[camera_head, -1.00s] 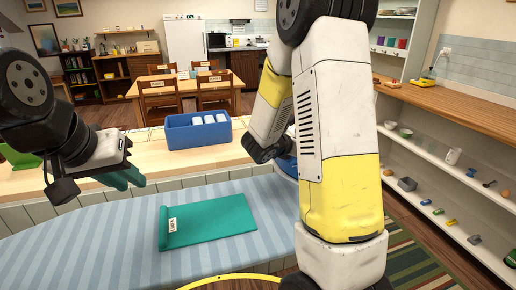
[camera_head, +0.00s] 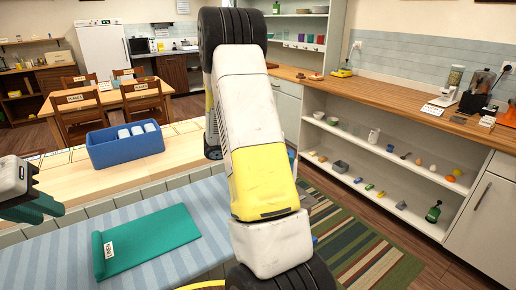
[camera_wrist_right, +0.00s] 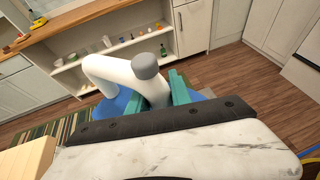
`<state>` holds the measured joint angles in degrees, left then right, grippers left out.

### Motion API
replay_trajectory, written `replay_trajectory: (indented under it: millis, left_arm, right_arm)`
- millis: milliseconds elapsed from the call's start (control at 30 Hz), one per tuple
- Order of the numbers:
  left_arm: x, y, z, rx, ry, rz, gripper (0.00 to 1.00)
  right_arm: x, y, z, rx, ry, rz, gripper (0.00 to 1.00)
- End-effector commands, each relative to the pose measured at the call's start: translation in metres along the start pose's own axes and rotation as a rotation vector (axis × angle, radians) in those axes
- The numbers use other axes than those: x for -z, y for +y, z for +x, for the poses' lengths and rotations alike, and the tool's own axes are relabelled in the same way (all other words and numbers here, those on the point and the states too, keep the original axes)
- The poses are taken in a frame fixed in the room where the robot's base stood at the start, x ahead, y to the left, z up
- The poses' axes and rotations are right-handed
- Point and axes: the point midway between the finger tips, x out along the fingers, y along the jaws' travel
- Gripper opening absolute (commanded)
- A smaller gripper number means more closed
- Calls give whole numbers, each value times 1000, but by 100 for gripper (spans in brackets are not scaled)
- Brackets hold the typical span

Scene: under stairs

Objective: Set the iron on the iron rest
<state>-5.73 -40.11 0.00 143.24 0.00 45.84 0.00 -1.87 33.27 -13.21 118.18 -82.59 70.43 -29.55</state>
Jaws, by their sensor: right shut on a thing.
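My right gripper (camera_wrist_right: 157,97) shows its teal fingers in the right wrist view, shut on a white curved handle (camera_wrist_right: 104,70) with a grey round end. Blue parts (camera_wrist_right: 104,106) show beneath it; this looks like the iron, mostly hidden by the gripper. In the head view my right arm hides the right gripper. A teal mat (camera_head: 150,240) with a rolled edge and white label lies on the blue striped surface; I cannot tell whether it is the iron rest. My left gripper (camera_head: 40,207) is at the left edge, partly cut off, its opening unclear.
A blue bin (camera_head: 125,150) with white items stands on the wooden table behind the striped surface. At the right, a wooden counter (camera_head: 390,100) runs above open shelves with small items. A striped rug (camera_head: 360,250) lies on open floor before the shelves.

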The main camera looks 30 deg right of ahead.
Motion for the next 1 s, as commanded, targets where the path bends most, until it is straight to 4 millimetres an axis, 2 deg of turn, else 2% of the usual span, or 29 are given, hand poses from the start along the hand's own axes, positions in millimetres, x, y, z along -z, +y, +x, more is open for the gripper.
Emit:
replay_trajectory:
  millis: [400, 1000]
  left_arm:
    - [0, 0, 0, 0, 0, 0, 24]
    - [0, 0, 0, 0, 0, 0, 24]
  right_arm:
    - [32, 1, 14, -1, -4, 2, 0]
    - [39, 1, 17, -2, -4, 3, 0]
